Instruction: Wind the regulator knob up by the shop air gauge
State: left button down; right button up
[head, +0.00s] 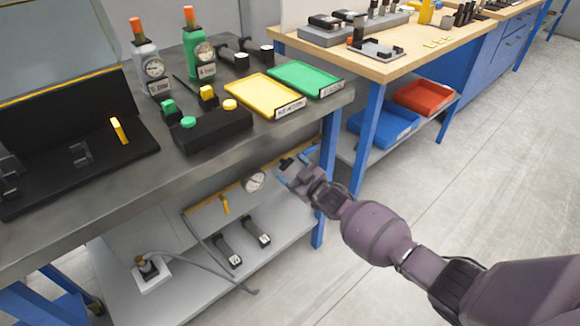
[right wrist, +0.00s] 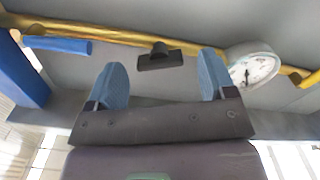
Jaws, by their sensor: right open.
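The shop air gauge (head: 254,181), a round white dial, sits on the yellow pipe under the workbench's front edge. It also shows in the right wrist view (right wrist: 258,68), partly behind one finger. A black T-shaped knob (right wrist: 160,57) is on the pipe beside the gauge; in the head view it is a small dark shape (head: 287,163). My right gripper (head: 292,172) is open, with blue fingers spread. In the right wrist view the knob appears between and beyond the fingertips (right wrist: 162,80), apart from them. My left gripper is not in view.
A blue bar-shaped part (right wrist: 57,45) is on the pipe on the knob's other side. A yellow lever (head: 225,204) hangs from the pipe. A blue table leg (head: 329,180) stands close to my right gripper. The lower shelf (head: 190,300) holds black-handled items. Open floor lies to the right.

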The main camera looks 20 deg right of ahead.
pick_arm(q)
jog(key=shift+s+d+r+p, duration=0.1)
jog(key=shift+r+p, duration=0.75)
jog(key=shift+p, duration=0.1)
pick_arm(e)
jog(key=v, duration=0.9)
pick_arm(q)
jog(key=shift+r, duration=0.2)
pick_arm(e)
jog(key=shift+r, duration=0.15)
jog(key=s+a+r+m+g+h+p, duration=0.2)
jog(key=s+a+r+h, duration=0.15)
jog(key=s, duration=0.35)
pick_arm(q)
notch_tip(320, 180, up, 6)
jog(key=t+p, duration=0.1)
jog(key=p, duration=0.4)
pick_arm(e)
jog(key=s+d+m+g+h, duration=0.1)
jog(key=s+d+m+g, duration=0.1)
jog(key=s, duration=1.3)
jog(key=s+d+m+g+h, duration=0.1)
jog(key=s+m+g, duration=0.1)
jog(key=s, duration=1.4)
jog(key=shift+d+f+m+h, duration=0.35)
jog(key=shift+m, duration=0.25)
